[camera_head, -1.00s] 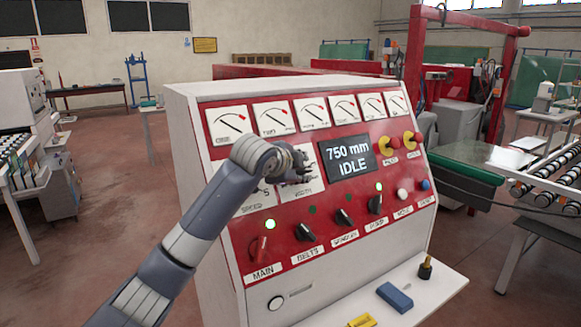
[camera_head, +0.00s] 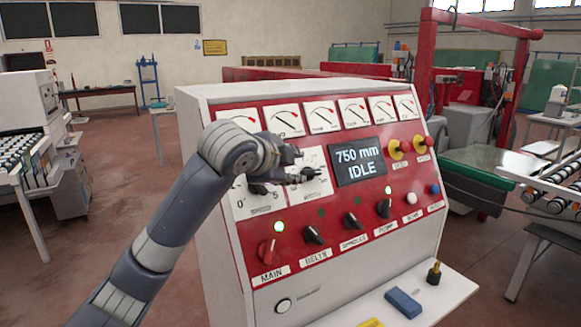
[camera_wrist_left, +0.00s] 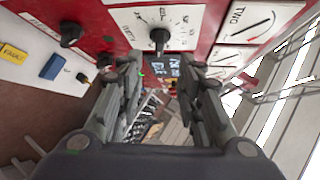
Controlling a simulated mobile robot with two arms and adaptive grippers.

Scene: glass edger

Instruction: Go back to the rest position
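My left gripper (camera_head: 290,164) is in front of the upper left part of the red and white control panel (camera_head: 300,262). In the left wrist view its two fingers (camera_wrist_left: 165,75) stand apart with nothing between them. A black dial knob (camera_wrist_left: 159,36) on a white scale plate shows just beyond the fingertips; I cannot tell whether they touch it. The display (camera_head: 358,161) reads "750 mm IDLE". My right gripper is in neither view.
A ledge (camera_head: 455,287) at the panel's foot holds a blue block (camera_head: 403,303) and a small black knob piece (camera_head: 434,273). A roller conveyor (camera_head: 560,185) stands at the right. A white machine (camera_head: 30,110) stands at the left.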

